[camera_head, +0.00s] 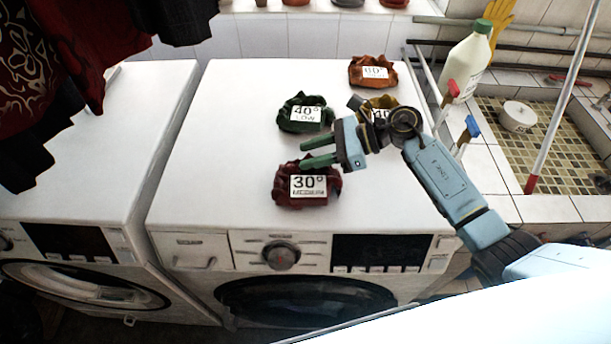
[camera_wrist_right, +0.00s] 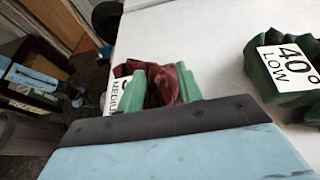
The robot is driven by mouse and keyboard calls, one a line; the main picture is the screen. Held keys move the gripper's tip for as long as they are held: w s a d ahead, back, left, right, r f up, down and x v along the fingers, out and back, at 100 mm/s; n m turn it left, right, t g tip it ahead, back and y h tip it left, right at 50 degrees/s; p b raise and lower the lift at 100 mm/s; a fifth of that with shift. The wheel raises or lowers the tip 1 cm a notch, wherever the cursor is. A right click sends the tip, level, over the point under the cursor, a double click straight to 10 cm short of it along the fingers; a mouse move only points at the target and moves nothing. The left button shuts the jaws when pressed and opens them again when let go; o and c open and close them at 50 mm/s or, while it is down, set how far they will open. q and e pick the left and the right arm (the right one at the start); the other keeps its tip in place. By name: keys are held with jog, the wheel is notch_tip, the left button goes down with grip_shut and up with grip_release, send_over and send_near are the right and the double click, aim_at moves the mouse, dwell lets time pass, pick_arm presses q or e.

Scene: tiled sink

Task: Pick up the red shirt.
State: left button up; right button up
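The red shirt (camera_head: 290,186) is a crumpled dark red bundle with a "30° MEDIUM" label, on the front part of the white washing machine's top. My right gripper (camera_head: 316,152) comes from the right, its two green fingertips apart, just behind and over the bundle's upper edge in the head view. In the right wrist view, red cloth (camera_wrist_right: 168,85) shows beyond and between the green fingertips of the right gripper (camera_wrist_right: 160,88). I cannot tell whether they touch the cloth. My left gripper is not in view.
On the washing machine (camera_head: 240,110) lie a green bundle (camera_head: 302,125) marked 40° LOW, an orange bundle (camera_head: 360,80) and a yellow bundle (camera_head: 382,103) partly behind my wrist. A white bottle (camera_head: 465,68) and tiled sink (camera_head: 560,150) are right. Dark clothes hang upper left.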

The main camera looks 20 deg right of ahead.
jog(key=shift+c, duration=0.2)
grip_shut()
dwell(0.3)
